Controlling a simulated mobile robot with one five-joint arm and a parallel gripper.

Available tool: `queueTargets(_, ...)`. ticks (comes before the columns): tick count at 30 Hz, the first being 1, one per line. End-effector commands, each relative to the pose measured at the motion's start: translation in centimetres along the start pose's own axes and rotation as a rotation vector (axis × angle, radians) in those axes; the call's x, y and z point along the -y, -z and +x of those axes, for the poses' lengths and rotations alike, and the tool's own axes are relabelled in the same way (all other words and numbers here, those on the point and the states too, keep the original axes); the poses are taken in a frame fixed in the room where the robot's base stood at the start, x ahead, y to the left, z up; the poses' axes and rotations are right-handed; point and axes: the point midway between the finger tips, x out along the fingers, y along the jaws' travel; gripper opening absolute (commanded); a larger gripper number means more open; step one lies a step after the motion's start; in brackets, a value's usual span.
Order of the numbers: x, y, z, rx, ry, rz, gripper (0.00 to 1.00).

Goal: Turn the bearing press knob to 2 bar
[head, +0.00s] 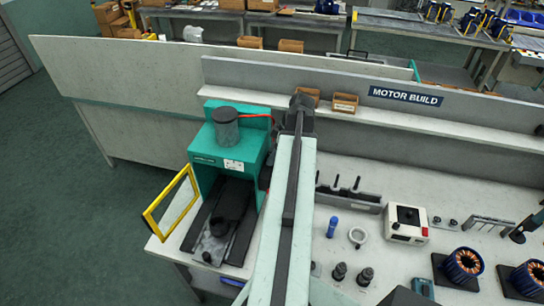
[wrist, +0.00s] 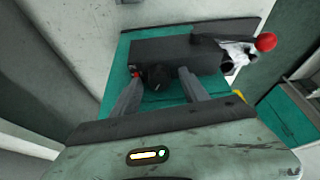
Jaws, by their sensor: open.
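The bearing press is the teal machine (head: 238,152) at the left end of the bench in the head view, with a dark cylinder on top. Its teal body (wrist: 118,63) also shows in the wrist view. A dark round knob (wrist: 155,80) is there, in front of a dark box on the press. My gripper (wrist: 158,75) is open, its two grey fingers on either side of the knob with gaps visible. I cannot tell whether the fingertips reach around it in depth. The knob's scale and setting cannot be read. In the head view my arm hides the gripper.
A yellow-framed guard (head: 172,202) stands open at the press's left. A red ball-ended lever (wrist: 265,41) shows at the wrist view's upper right. A white control box (head: 408,224), motor stators (head: 464,264) and small parts lie to the right on the bench.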

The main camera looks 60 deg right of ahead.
Motion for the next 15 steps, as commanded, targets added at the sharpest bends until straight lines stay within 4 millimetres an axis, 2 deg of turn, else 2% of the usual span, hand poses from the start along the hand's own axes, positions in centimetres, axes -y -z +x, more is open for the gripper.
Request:
queueTargets(1,0.00,0.04,-0.06,0.000,0.000,0.000,0.52)
queueTargets(2,0.00,0.05,-0.06,0.000,0.000,0.000,0.47)
queueTargets(7,0.00,0.07,-0.06,0.000,0.000,-0.001,0.00)
queueTargets(11,0.10,0.09,-0.04,0.000,-0.005,0.012,0.00)
queueTargets(15,0.39,0.12,-0.02,0.001,-0.059,0.137,0.00)
